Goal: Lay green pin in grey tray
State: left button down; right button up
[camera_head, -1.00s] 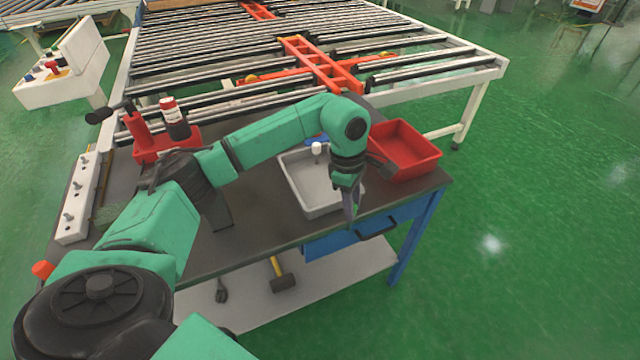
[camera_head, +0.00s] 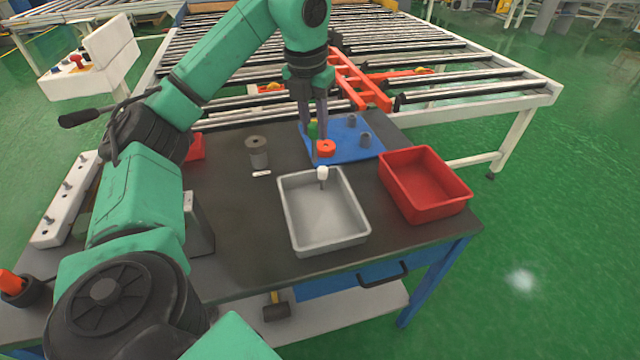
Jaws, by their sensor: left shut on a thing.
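My left gripper (camera_head: 314,128) points down over the blue mat (camera_head: 350,136), shut on the green pin (camera_head: 312,131). The pin shows between the fingers and hangs roughly upright, just above or touching the mat; I cannot tell which. The grey tray (camera_head: 292,232) lies nearer to me on the dark table, in front of the mat. A white-headed pin (camera_head: 322,173) shows in the tray near its far wall. My right gripper is not in view.
A red ring piece (camera_head: 325,149) and grey pegs (camera_head: 365,139) are on the mat. A red bin (camera_head: 428,205) stands right of the tray. A grey cylinder (camera_head: 257,153) and a small white piece (camera_head: 262,174) lie left. A roller conveyor (camera_head: 460,75) stands behind the table.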

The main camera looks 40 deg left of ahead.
pick_arm(q)
notch_tip(320, 180, down, 14)
jog(key=shift+r, duration=0.25)
jog(key=shift+w+f, duration=0.1)
jog(key=shift+f, duration=0.2)
jog(key=c, duration=0.6)
grip_release()
jog(key=shift+r, duration=0.1)
jog(key=shift+c, duration=0.2)
jog(key=shift+r, duration=0.2)
jog(key=r, duration=0.4)
jog(key=s+r, duration=0.1)
jog(key=r, duration=0.6)
jog(key=shift+s+d+r, duration=0.15)
jog(key=shift+s+r, duration=0.25)
